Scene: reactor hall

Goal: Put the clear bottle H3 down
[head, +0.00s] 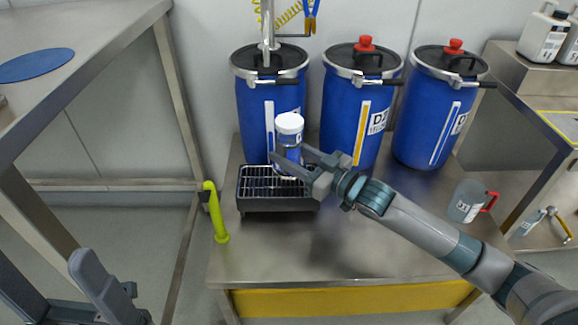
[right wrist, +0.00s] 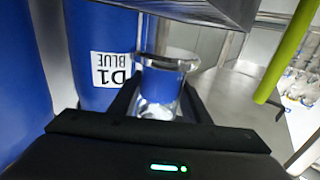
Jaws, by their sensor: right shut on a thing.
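The clear bottle (head: 288,153) has a white cap and stands upright at the black drip tray with a wire grate (head: 278,205). Blue shows through or in it. Whether its base touches the grate is hard to tell. My right gripper (head: 290,164) is shut around the bottle's body from the right. In the right wrist view the bottle (right wrist: 158,88) sits between the fingers, appearing upside down. Its H3 marking is not readable. My left gripper (head: 45,275) is at the lower left of the head view, fingers apart and empty, away from the bench.
Blue drums (head: 362,115) with black lids stand behind the tray. A metal post (head: 267,25) rises at the back. A yellow-green bar (head: 215,212) is left of the tray. A jug with a red handle (head: 467,202) stands right. The bench front (head: 300,262) is clear.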

